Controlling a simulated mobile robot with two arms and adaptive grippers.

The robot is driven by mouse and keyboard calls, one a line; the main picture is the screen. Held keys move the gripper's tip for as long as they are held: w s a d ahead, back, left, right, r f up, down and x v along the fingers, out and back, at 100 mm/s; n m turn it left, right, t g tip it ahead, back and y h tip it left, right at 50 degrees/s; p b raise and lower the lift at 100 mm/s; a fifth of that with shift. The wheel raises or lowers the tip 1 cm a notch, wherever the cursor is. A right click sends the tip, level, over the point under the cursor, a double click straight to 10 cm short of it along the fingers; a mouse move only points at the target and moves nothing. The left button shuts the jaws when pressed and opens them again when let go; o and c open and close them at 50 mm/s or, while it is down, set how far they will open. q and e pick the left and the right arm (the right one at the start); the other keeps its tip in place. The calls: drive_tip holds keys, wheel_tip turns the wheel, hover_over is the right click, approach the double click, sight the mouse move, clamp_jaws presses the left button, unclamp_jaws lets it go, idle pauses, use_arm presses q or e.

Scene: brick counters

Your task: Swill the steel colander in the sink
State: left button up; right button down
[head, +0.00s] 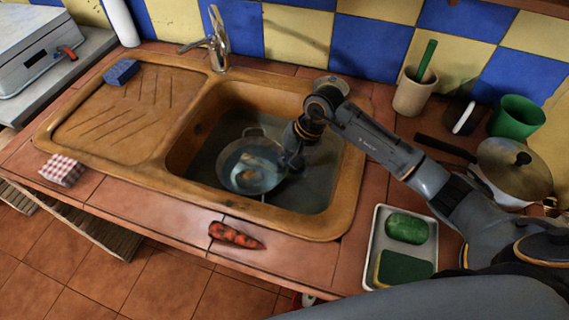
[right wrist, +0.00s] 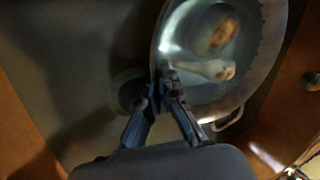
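The steel colander (head: 240,180) sits in the water of the brown sink basin (head: 345,200), in the middle of the basin. It holds pale and brown pieces of something, blurred in the right wrist view. My right gripper (head: 290,160) reaches down into the basin at the colander's right rim. In the right wrist view the fingers of my right gripper (right wrist: 162,85) are close together with the rim of the colander (right wrist: 272,50) between them. One loop handle of the colander shows clear of the fingers. My left gripper is not in view.
A chrome tap (head: 217,45) stands behind the basin. A blue sponge (head: 121,71) lies on the drainboard. A carrot-like orange item (head: 235,236) lies on the front edge. A tray (head: 372,250) with green items, a pan (head: 512,172) and cups stand at the right.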

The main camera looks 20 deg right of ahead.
idle(0.7)
drive_tip(key=shift+r, duration=0.6)
drive_tip(key=shift+f, duration=0.1)
drive_tip(key=shift+f+b, duration=0.55)
drive_tip(key=shift+b, duration=0.35)
drive_tip(key=shift+r, duration=0.2)
drive_tip(key=shift+r, duration=0.45)
drive_tip(key=shift+f, duration=0.1)
